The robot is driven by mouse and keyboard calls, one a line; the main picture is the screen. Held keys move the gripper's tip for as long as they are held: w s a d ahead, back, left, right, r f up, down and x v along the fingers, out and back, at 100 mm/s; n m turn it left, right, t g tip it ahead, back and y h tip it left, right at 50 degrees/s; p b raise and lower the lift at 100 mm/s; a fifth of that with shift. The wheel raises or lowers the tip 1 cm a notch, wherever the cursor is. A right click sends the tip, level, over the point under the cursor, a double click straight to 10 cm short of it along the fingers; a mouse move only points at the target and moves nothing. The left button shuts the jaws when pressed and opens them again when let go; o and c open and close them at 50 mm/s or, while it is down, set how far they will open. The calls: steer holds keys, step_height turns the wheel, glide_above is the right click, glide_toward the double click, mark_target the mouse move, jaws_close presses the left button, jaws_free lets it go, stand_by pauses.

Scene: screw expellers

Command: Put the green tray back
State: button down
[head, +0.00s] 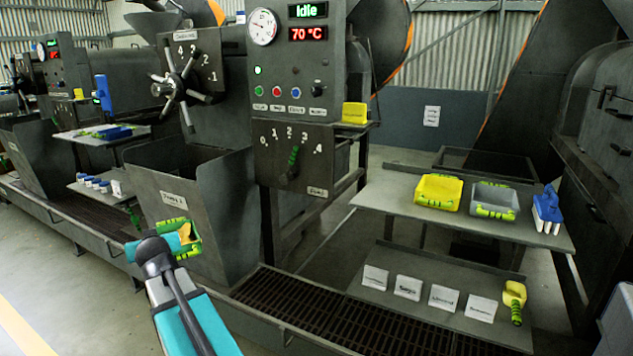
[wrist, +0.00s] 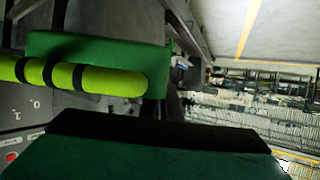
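The green tray (head: 193,246), with yellow-green banded grips, is in the air in front of the grey hopper, left of centre in the head view. My gripper (head: 184,234), teal with an orange tip, is at the tray and appears shut on it; the arm hides part of the tray. In the wrist view the green tray (wrist: 100,50) fills the upper left, with its yellow-green grip (wrist: 100,78) in front of it. The fingertips' contact with the tray is not clear there. I cannot see inside the tray.
On the right, a grey table (head: 395,194) bears a yellow tray (head: 437,187), a grey tray (head: 494,196) and a blue-and-white item (head: 547,208). Below are several label cards and a yellow scoop (head: 514,293). The hopper (head: 222,195) and control panel (head: 292,80) stand close by.

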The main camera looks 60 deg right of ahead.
steer(key=s+d+r+m+g+h+p, duration=0.2)
steer(key=s+d+r+m+g+p, duration=0.15)
steer(key=s+d, duration=0.6)
steer(key=s+d+r+m+g+h+p, duration=0.25)
steer(key=s+d+r+m+g, duration=0.2)
steer(key=d, duration=0.95)
steer(key=s+d+r+m+g+h+p, duration=0.2)
steer(key=s+d+r+m+g+h, duration=0.15)
steer(key=s+d, duration=0.65)
steer(key=s+d+r+m+g+y+p, duration=0.1)
steer(key=s+d+r+m+g, duration=0.3)
steer(key=s+d, duration=0.5)
steer(key=shift+s+d+r+m+g+y+p, duration=0.2)
steer(key=shift+d+r+m+g+y+p, duration=0.25)
steer(key=shift+r, duration=0.45)
steer(key=s+d+p, duration=0.1)
steer(key=s+d, duration=0.2)
steer(key=s, duration=0.1)
steer(key=s+d+f+p, duration=0.1)
steer(key=s+d, duration=0.2)
steer(key=d, duration=0.1)
steer(key=s+d+p, duration=0.1)
steer(key=s+d, duration=0.3)
steer(key=shift+s+f, duration=0.25)
steer(key=shift+s, duration=0.05)
